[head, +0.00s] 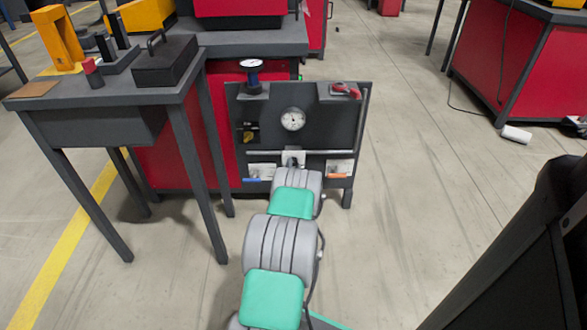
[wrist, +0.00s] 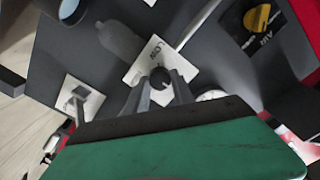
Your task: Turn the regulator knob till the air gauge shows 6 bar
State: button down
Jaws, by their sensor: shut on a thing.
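The air gauge (head: 293,119) is a round white dial in the middle of the dark upright panel (head: 328,125). Its needle is too small to read. In the wrist view only part of the gauge (wrist: 212,95) shows beside my gripper. A small dark round knob (wrist: 160,77) stands on a white label plate (wrist: 148,62); I take it for the regulator knob. My gripper (wrist: 157,90) is shut on this knob, with a finger on each side. In the head view my arm reaches the panel below the gauge and hides the knob.
A yellow valve handle (head: 247,135) sits left of the gauge, and also shows in the wrist view (wrist: 257,17). A white-topped fitting (head: 251,64) and a red part (head: 346,90) are on the panel's top. A dark side table (head: 100,90) stands left. Open floor lies right.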

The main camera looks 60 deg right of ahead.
jog(key=shift+r, duration=0.1)
dwell(0.3)
jog(key=c, duration=1.1)
grip_release()
jog(key=p+v, duration=0.1)
jog(key=v, duration=0.6)
jog(key=shift+s+a+p, duration=0.2)
jog(key=shift+a+p, duration=0.15)
jog(key=shift+p, duration=0.05)
jog(key=shift+a, duration=0.1)
